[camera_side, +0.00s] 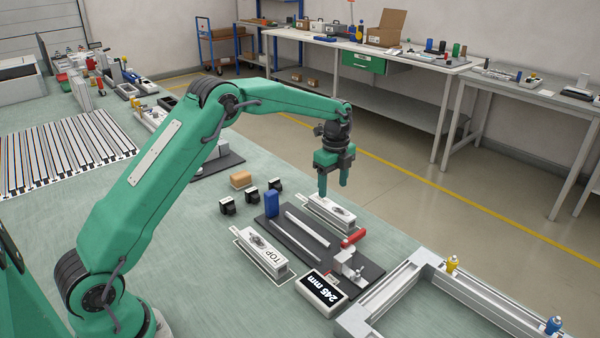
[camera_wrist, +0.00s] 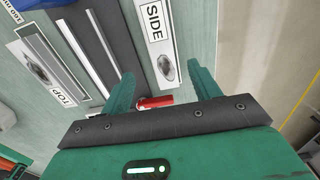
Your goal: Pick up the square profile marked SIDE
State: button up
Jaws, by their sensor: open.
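The square profile marked SIDE (camera_wrist: 159,45) lies in the upper middle of the wrist view, a pale bar with a dark oval mark. In the side view it is the pale bar (camera_side: 333,213) on the far side of the dark board; its label is too small to read. My gripper (camera_side: 333,188) points down over the left end of that bar, apart from it. In the wrist view my gripper (camera_wrist: 160,90) is open and empty, and the bar runs through the gap between its fingers.
A similar profile marked TOP (camera_side: 262,254) lies on the near side. Between them is the dark board (camera_side: 330,250) with thin rods, a blue block (camera_side: 272,203) and a red-handled clamp (camera_side: 353,238). A "245 mm" display (camera_side: 322,293) and an aluminium frame (camera_side: 430,292) stand closer and right.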

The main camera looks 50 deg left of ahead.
aim_at(332, 206)
jog(key=shift+w+a+f, duration=0.1)
jog(key=shift+f, duration=1.9)
jog(key=shift+w+a+f, duration=0.1)
jog(key=shift+f, duration=1.85)
jog(key=c, duration=1.1)
jog(key=shift+c, duration=0.2)
jog(key=shift+r, duration=0.15)
jog(key=shift+r, duration=0.5)
jog(key=r, duration=0.3)
jog(key=shift+s+d+r, duration=0.15)
jog(key=shift+d, duration=0.15)
jog(key=s+d+r, duration=0.5)
jog(key=d+r, duration=0.1)
jog(key=d, duration=0.4)
jog(key=shift+r, duration=0.2)
